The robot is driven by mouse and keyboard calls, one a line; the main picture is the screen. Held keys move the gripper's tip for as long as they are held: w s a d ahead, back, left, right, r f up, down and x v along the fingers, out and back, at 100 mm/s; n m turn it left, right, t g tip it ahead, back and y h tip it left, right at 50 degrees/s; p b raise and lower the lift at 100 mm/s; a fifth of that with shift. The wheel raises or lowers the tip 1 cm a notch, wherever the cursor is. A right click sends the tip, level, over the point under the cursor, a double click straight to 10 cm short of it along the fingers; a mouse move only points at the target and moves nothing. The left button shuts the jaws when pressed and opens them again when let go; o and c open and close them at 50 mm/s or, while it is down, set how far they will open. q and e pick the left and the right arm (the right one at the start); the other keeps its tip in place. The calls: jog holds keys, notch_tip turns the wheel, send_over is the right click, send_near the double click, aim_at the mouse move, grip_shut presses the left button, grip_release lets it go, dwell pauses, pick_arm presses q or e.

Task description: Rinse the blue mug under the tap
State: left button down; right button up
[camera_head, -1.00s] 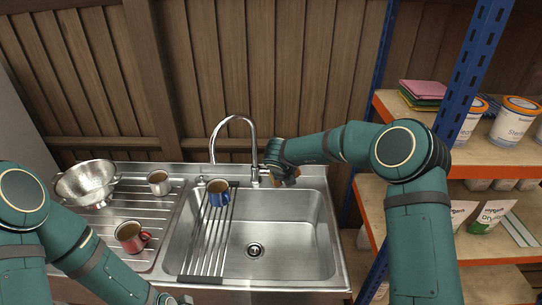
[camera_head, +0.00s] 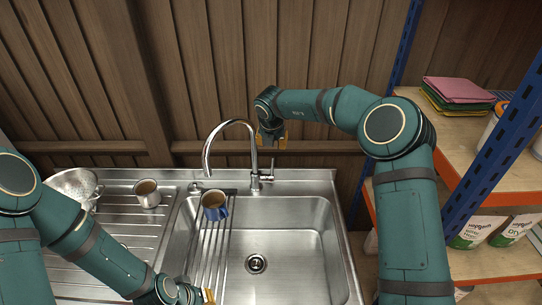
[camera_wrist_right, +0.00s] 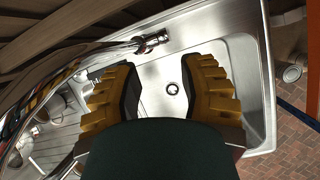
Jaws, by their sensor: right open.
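The blue mug (camera_head: 222,212), with brown contents, stands upright on the barred rack (camera_head: 208,250) over the left part of the sink (camera_head: 320,235). The chrome tap (camera_head: 253,150) arches at the back; its spout end is just above and left of the mug in the head view. No water stream shows. My right gripper (camera_head: 271,138) is open and empty, above the tap's lever (camera_head: 267,177); its spread fingers also show in the right wrist view (camera_wrist_right: 165,95). My left gripper (camera_head: 195,298) is at the bottom edge, partly cut off, its opening unclear.
Shelves with a blue post (camera_head: 492,150) and folded cloths (camera_head: 458,92) stand at right. The sink's right part is clear.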

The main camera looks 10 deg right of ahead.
aim_at(273, 158)
jog(key=x, duration=1.2)
jog(key=shift+f, duration=0.45)
